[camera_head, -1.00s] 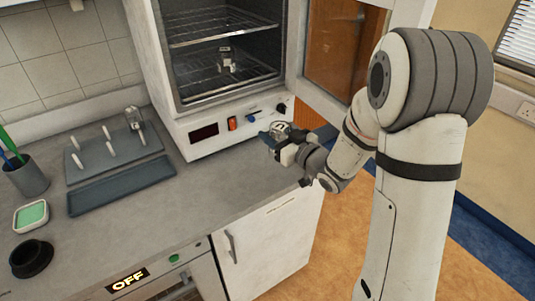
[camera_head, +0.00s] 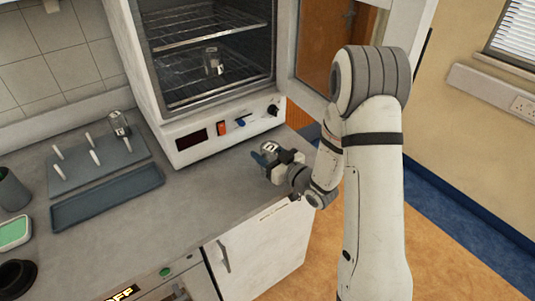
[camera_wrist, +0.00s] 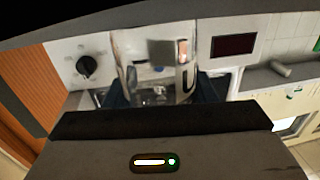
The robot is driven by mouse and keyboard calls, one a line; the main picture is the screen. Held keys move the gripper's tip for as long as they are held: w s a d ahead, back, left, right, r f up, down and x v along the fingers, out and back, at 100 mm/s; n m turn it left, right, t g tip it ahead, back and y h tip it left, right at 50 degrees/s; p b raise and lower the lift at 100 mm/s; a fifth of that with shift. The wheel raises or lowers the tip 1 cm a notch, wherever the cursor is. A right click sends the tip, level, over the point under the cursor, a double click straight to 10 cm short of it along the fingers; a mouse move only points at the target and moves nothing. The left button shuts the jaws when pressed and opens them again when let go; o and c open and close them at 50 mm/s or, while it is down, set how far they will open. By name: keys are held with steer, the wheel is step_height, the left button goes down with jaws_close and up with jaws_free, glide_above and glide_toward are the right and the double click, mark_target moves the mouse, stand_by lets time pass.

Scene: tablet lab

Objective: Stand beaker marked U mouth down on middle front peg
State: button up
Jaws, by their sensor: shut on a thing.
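My gripper (camera_head: 272,157) is shut on a clear glass beaker (camera_wrist: 150,70). In the head view it holds the beaker (camera_head: 268,147) over the worktop, in front of the oven's lower right corner. A grey patch shows on the glass in the wrist view, but no letter is readable. The peg board (camera_head: 75,180) stands at the back left with two rows of pale pegs. The middle front peg (camera_head: 95,157) is bare. Another beaker (camera_head: 119,123) sits over the back right peg.
The oven (camera_head: 205,135) stands open between the peg board and my gripper, with a beaker (camera_head: 211,62) on its lower shelf. A blue-grey tray (camera_head: 108,197) lies before the board. A pot (camera_head: 12,190) and green-filled dish (camera_head: 14,232) are far left.

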steer(key=shift+f, duration=0.4)
steer(key=shift+f, duration=0.2)
steer(key=o, duration=1.1)
steer(key=shift+s, duration=0.1)
steer(key=shift+r, duration=0.15)
